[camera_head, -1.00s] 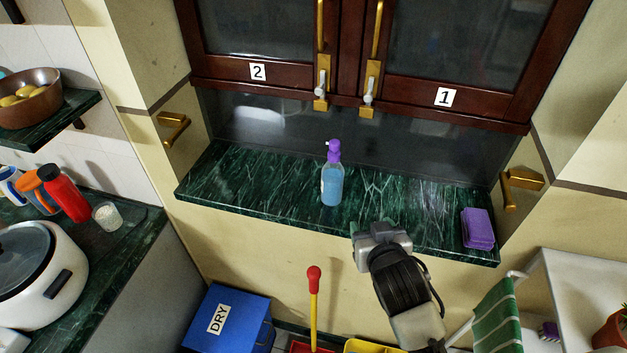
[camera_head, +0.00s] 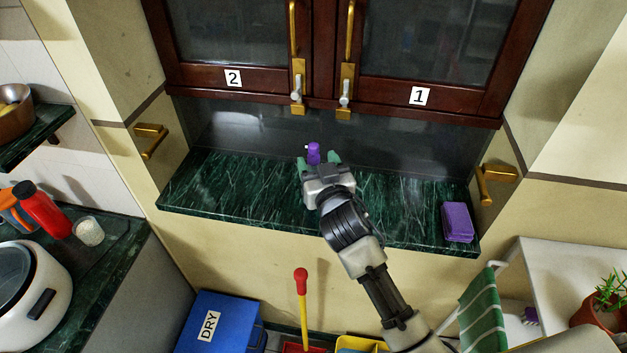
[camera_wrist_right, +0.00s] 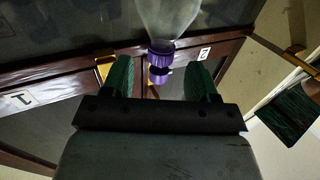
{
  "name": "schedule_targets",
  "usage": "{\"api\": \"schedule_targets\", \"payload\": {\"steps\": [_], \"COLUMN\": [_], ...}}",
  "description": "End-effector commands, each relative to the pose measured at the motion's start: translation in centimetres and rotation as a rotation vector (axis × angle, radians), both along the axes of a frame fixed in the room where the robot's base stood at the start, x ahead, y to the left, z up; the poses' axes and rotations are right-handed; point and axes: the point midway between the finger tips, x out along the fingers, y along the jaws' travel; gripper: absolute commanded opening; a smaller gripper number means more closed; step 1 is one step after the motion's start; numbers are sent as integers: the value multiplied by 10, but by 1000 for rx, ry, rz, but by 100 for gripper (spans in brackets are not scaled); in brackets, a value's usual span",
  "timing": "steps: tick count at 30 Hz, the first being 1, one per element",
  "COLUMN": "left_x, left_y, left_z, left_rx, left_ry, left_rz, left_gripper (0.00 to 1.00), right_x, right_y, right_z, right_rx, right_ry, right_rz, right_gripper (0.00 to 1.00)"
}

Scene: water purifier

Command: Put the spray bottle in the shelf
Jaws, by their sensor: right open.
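The spray bottle's purple top (camera_head: 313,152) shows in the head view above the green marble shelf (camera_head: 240,190). My right gripper (camera_head: 319,160) hides the rest of the bottle there. In the right wrist view the clear bottle (camera_wrist_right: 172,18) with its purple neck and nozzle appears upside down, between the two green fingers of the right gripper (camera_wrist_right: 159,78). The fingers are apart, with gaps visible on both sides of the purple part. My left gripper is not in view.
Dark red cabinet doors labelled 2 (camera_head: 233,78) and 1 (camera_head: 420,96) hang above the marble shelf. A purple sponge (camera_head: 457,222) sits at its right end. The shelf's left part is clear. A blue DRY bin (camera_head: 222,322) stands below.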

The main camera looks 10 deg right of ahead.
Motion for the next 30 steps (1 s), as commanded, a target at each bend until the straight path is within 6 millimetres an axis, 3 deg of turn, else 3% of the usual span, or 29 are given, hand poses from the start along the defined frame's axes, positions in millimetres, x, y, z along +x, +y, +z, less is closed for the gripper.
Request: {"api": "schedule_targets", "payload": {"steps": [12,22,30], "left_x": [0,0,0], "left_y": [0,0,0], "left_z": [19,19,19], "left_rx": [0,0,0], "left_ry": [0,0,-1], "left_rz": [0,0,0], "left_gripper": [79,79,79], "right_x": [46,52,52], "right_y": [3,4,4], "right_z": [-3,-4,-4], "right_rx": [0,1,1], "right_ry": [1,1,1], "right_rz": [0,1,1], "right_gripper": [59,59,19]}}
